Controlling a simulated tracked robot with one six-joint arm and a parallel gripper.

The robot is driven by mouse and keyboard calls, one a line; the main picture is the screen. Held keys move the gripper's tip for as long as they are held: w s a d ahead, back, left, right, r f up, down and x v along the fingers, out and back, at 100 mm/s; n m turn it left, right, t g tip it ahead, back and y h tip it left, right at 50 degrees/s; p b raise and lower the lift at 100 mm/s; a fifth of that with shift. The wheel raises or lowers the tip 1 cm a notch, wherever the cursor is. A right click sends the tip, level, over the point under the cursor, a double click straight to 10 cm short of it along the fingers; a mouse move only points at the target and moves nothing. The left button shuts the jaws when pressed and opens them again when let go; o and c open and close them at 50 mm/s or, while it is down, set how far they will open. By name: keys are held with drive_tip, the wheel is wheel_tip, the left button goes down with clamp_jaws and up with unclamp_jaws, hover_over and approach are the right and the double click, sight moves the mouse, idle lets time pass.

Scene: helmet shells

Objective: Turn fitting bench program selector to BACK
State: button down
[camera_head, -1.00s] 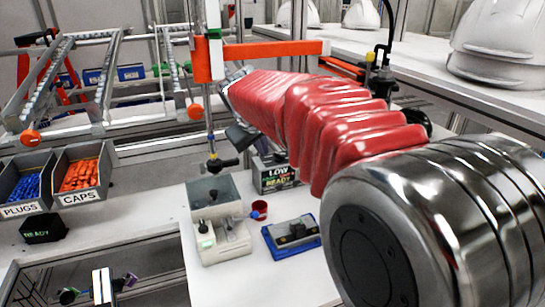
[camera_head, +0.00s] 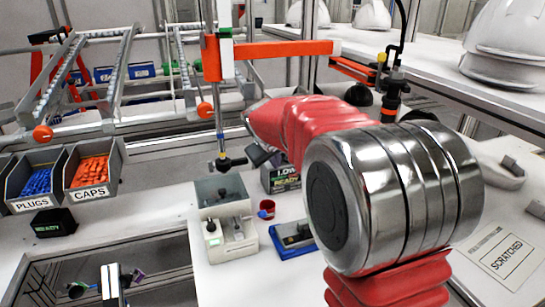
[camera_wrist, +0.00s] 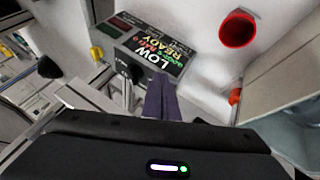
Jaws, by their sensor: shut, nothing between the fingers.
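The bench control box (camera_wrist: 160,45) is dark grey with a lit screen (camera_wrist: 165,60) showing LOW and READY, seen turned in the wrist view. A dark knob (camera_wrist: 136,72), apparently the program selector, sits on its face beside the screen; its pointer position is too small to read. My gripper (camera_wrist: 160,98) is shut and empty, its dark fingertips just in front of the box's screen edge, close to the knob. Whether they touch the box is unclear. In the head view the box (camera_head: 281,176) stands on the bench, partly behind my red-sleeved arm.
A red cup (camera_head: 266,209), a blue tray (camera_head: 294,240) and a grey fixture (camera_head: 228,215) stand close to the box. The bins of plugs (camera_head: 36,182) and caps (camera_head: 92,172) are at left. An orange beam (camera_head: 275,49) crosses above. White helmets (camera_head: 505,40) lie on the right shelf.

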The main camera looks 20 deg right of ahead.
drive_tip(key=shift+w+d+r, duration=0.1)
drive_tip(key=shift+w+d, duration=0.2)
drive_tip(key=shift+d, duration=0.65)
drive_tip(key=shift+w+d+r, duration=0.1)
drive_tip(key=shift+w+d, duration=0.2)
drive_tip(key=shift+d, duration=0.6)
drive_tip(key=shift+a, duration=0.2)
drive_tip(key=shift+d, duration=0.35)
drive_tip(key=shift+d+f, duration=0.1)
